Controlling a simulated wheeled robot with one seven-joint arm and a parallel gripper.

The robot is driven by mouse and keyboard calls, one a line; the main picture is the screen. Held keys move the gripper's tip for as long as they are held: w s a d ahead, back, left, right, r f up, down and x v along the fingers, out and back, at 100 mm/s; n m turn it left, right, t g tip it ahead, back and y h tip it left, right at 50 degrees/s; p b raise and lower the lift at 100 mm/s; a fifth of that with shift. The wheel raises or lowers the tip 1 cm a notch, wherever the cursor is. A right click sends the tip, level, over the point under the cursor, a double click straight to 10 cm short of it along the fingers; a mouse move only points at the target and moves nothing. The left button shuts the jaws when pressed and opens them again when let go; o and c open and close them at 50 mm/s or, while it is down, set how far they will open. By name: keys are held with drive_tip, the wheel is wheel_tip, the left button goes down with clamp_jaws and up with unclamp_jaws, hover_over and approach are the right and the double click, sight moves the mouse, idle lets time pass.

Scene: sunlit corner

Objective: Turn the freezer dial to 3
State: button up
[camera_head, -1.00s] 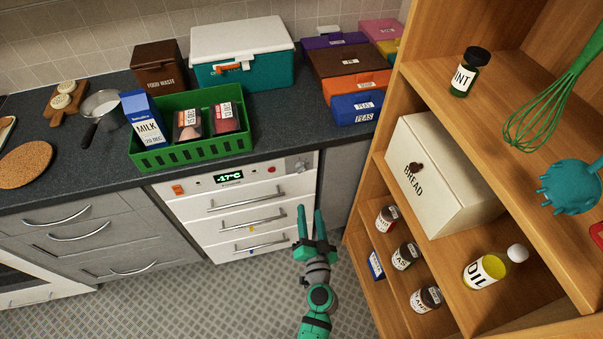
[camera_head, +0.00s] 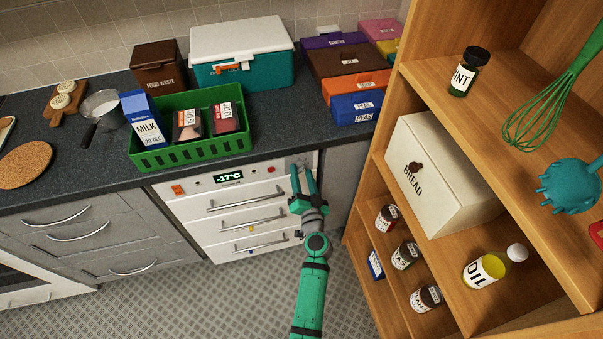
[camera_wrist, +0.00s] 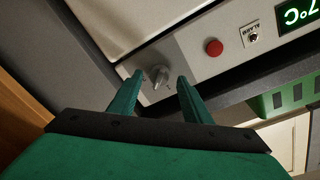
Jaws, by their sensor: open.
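The white freezer (camera_head: 190,208) stands under the counter, with a control strip along its top and a display (camera_head: 229,178) that reads about -17°C. In the wrist view the grey freezer dial (camera_wrist: 160,76) sits on the strip; its numbers cannot be read. My gripper (camera_head: 303,170) is in front of the strip's right end and hides most of the dial in the head view. In the wrist view my gripper (camera_wrist: 158,88) has its two green fingers apart, one on each side of the dial. I cannot tell whether they touch it.
A red button (camera_wrist: 214,47) and an alarm switch (camera_wrist: 251,35) are beside the dial. The green crate (camera_head: 190,150) stands on the counter above the freezer. The wooden shelf (camera_head: 375,200) rises close to the right of my arm.

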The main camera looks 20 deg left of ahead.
drive_tip(key=shift+w+a, duration=0.2)
drive_tip(key=shift+w, duration=0.15)
drive_tip(key=shift+w, duration=0.1)
drive_tip(key=c, duration=1)
drive_tip(key=shift+c, duration=0.2)
drive_tip(key=m, duration=0.5)
drive_tip(key=shift+g, duration=0.3)
drive_tip(key=shift+d+m, duration=0.1)
drive_tip(key=shift+m, duration=2.2)
drive_tip(key=shift+f, duration=0.1)
